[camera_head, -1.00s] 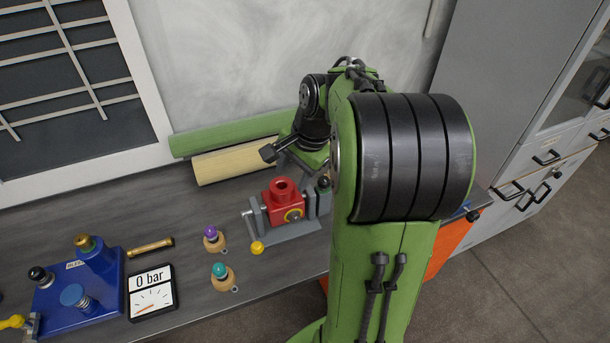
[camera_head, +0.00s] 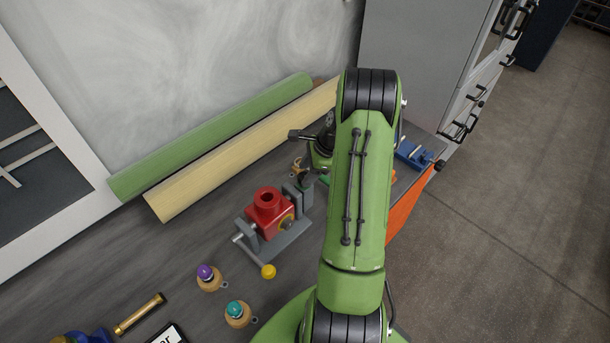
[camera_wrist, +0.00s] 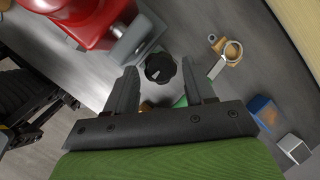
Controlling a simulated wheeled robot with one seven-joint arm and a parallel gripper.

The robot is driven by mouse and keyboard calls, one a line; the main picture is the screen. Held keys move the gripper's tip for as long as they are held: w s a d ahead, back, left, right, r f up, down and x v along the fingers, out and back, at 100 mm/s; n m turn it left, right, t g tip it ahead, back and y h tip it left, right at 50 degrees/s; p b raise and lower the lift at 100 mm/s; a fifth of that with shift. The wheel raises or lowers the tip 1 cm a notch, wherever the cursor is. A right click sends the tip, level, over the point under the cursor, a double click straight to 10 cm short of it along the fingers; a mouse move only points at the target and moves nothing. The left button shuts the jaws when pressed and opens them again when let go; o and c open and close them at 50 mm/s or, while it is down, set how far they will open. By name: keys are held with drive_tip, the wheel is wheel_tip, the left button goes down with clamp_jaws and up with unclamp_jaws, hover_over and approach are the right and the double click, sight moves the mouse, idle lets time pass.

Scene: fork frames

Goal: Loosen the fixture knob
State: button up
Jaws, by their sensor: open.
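The grey fixture (camera_head: 268,243) stands on the bench and holds a red block (camera_head: 268,212). A black knob (camera_head: 304,178) sits at the fixture's right end. In the wrist view the round, lobed black knob (camera_wrist: 160,69) lies between the fingertips of my gripper (camera_wrist: 159,66). The fingers are open, one on each side of it, with visible gaps. The depth between fingertips and knob is hard to judge. In the head view my green arm hides most of the gripper. In the wrist view the red block (camera_wrist: 80,15) is at the upper left.
Green (camera_head: 215,135) and cream (camera_head: 240,150) rolls lie along the wall behind the fixture. A yellow ball (camera_head: 268,271) is at its front. Purple (camera_head: 206,272) and teal (camera_head: 236,309) knobbed pieces stand front left. A blue object (camera_head: 412,154) lies at the bench's right end.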

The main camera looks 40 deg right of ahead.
drive_tip(key=shift+x, duration=0.9)
drive_tip(key=shift+s, duration=0.15)
drive_tip(key=c, duration=0.8)
drive_tip(key=shift+d+n, duration=0.1)
drive_tip(key=shift+n, duration=0.2)
